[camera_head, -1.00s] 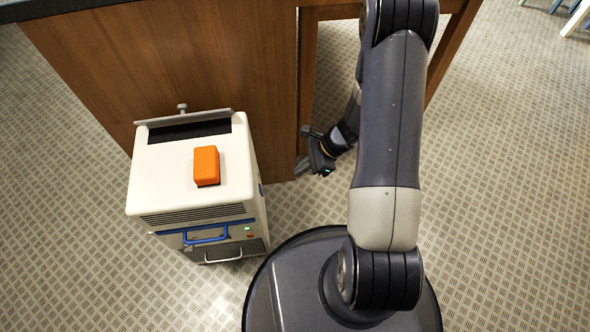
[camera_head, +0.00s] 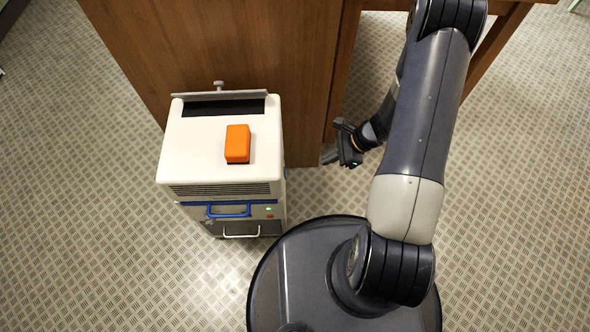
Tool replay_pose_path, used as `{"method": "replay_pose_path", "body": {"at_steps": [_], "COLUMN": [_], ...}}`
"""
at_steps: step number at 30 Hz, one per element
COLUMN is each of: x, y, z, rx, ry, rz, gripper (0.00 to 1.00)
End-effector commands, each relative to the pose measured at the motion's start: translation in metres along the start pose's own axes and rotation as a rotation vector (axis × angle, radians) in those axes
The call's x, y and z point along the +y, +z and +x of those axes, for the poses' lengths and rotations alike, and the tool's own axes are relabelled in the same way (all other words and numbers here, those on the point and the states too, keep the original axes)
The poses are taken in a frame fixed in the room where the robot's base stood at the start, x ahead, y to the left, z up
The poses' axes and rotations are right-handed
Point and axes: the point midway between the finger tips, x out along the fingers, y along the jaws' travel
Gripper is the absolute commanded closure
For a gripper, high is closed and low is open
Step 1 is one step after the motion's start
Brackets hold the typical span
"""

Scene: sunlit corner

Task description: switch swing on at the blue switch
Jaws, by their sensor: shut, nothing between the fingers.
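A white cabinet-like machine (camera_head: 185,150) stands on the floor left of my arm. Its front has a blue bar handle (camera_head: 228,212), and a small blue part (camera_head: 286,173) shows on the edge of its right side. I cannot tell from this view whether either is the blue switch. A small green light (camera_head: 268,209) glows on the front, with a small red spot just below it. My gripper (camera_head: 330,155) is shut and empty, to the right of the machine and apart from it, pointing left toward its right side.
An orange block (camera_head: 238,142) sits on the machine's top, in front of a dark slot (camera_head: 222,107) with a grey flap behind it. A pale handle (camera_head: 240,236) is low on the front. A wooden counter (camera_head: 250,45) stands close behind. Patterned floor (camera_head: 90,230) is clear at left.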

Motion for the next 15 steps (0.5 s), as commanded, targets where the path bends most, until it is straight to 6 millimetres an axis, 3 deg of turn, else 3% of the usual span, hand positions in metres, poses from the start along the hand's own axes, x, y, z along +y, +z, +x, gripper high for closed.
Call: {"method": "replay_pose_path", "body": {"at_steps": [5, 15], "x": [0.001, 0.001], "y": [-0.002, -0.003], "z": [0.019, 0.093], "rx": [0.0, -0.001], "ry": [0.004, 0.005], "rz": [0.0, -0.001], "gripper": [1.0, 1.0]}}
